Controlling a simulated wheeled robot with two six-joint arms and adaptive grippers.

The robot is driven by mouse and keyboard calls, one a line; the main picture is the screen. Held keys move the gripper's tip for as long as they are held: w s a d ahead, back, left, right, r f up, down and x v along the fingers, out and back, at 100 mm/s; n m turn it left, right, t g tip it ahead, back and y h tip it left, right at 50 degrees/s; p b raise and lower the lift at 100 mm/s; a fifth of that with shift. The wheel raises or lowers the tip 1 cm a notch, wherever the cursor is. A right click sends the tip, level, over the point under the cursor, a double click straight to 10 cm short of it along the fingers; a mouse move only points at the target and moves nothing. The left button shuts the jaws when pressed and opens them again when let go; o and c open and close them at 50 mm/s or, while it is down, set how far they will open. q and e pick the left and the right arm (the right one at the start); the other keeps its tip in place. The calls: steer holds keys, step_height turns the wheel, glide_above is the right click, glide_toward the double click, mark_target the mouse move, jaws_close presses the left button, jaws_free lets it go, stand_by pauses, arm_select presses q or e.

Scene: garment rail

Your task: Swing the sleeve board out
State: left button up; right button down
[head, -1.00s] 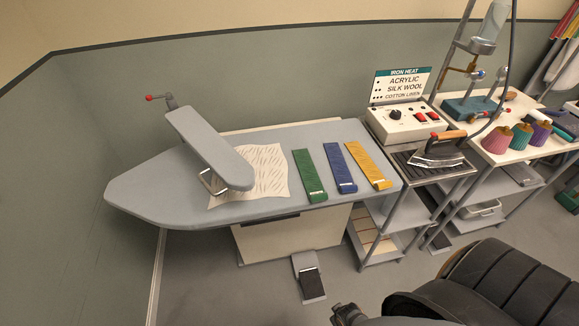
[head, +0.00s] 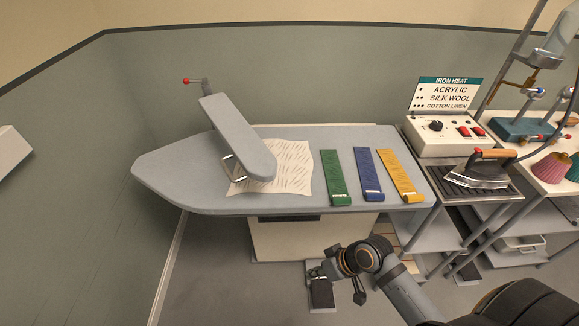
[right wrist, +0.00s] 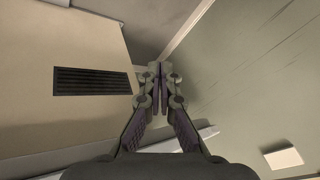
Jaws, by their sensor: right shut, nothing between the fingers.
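The sleeve board (head: 238,137) is a narrow grey padded board on a metal bracket, above the left half of the large grey ironing board (head: 185,180). It lies slantwise, its near end over a patterned white cloth (head: 296,171). A lever with a red knob (head: 187,81) stands at its far end. My right gripper (head: 316,272) is in front of the ironing board, lower than its top and well apart from the sleeve board. In the right wrist view its fingers (right wrist: 158,72) are together and empty. My left gripper is not in view.
Green (head: 334,177), blue (head: 368,175) and yellow (head: 401,175) strips lie on the ironing board's right half. An iron (head: 482,167) rests on a stand at right. A vented cabinet (right wrist: 60,45) is close in the right wrist view. The wall runs behind and left.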

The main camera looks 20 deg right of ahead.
steer(key=w+a+r+m+y, duration=0.1)
steer(key=w+a+r+y, duration=0.2)
steer(key=r+y, duration=0.5)
steer(key=w+d+r+m+t, duration=0.95)
steer(key=w+d+r, duration=0.25)
steer(key=w+d, duration=0.25)
steer(key=w+a+p, duration=0.1)
steer(key=w+a, duration=0.5)
steer(key=a, duration=0.5)
steer(key=shift+m, duration=0.45)
steer(key=shift+a+r+g, duration=0.1)
steer(key=shift+g, duration=0.15)
